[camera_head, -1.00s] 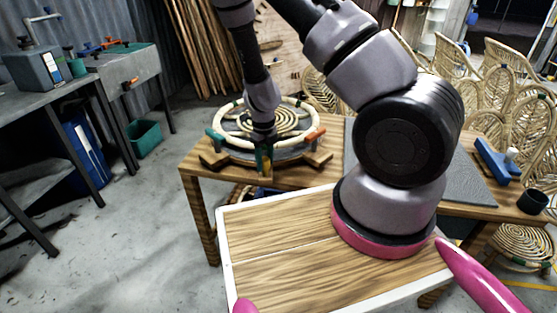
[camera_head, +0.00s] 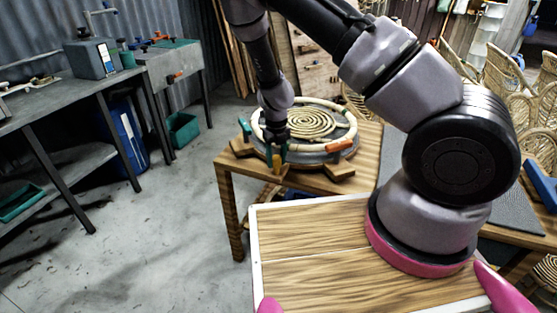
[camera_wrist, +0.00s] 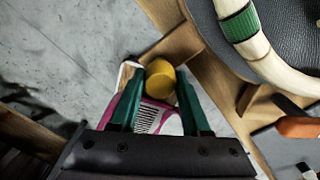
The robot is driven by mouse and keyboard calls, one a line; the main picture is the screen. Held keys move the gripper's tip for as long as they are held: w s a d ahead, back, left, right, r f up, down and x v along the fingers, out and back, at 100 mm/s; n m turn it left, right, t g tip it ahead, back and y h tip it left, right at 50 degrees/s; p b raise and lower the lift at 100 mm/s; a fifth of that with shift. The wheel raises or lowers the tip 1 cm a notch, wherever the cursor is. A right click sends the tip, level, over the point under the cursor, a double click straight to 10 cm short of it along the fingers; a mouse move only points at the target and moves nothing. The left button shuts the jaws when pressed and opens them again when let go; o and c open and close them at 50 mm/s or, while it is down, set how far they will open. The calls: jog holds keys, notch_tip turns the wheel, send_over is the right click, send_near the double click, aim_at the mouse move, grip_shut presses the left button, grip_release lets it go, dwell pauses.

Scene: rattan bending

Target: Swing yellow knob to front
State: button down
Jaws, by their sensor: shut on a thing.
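The yellow knob (camera_wrist: 159,78) sits between the tips of my gripper's green fingers in the wrist view. My gripper (camera_head: 279,160) is shut on it at the near left edge of the round bending jig (camera_head: 326,157). In the head view the fingers and wrist mostly hide the knob. The jig lies on a wooden table (camera_head: 228,170) and holds a pale rattan ring (camera_head: 340,107) around a coiled spiral. An orange handle (camera_head: 340,145) is on the jig's near right rim, and a teal one (camera_head: 244,128) on its left.
A wood-topped surface with a white rim (camera_head: 310,255) is in front of the table. A grey bench (camera_head: 70,95) stands left, with open concrete floor (camera_head: 170,220) between. A dark mat (camera_head: 395,165) lies right of the jig. Rattan chairs (camera_head: 500,75) stand behind.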

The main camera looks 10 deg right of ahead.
jog(key=shift+c, duration=1.8)
grip_release()
notch_tip(320, 180, up, 9)
jog(key=shift+r, duration=0.9)
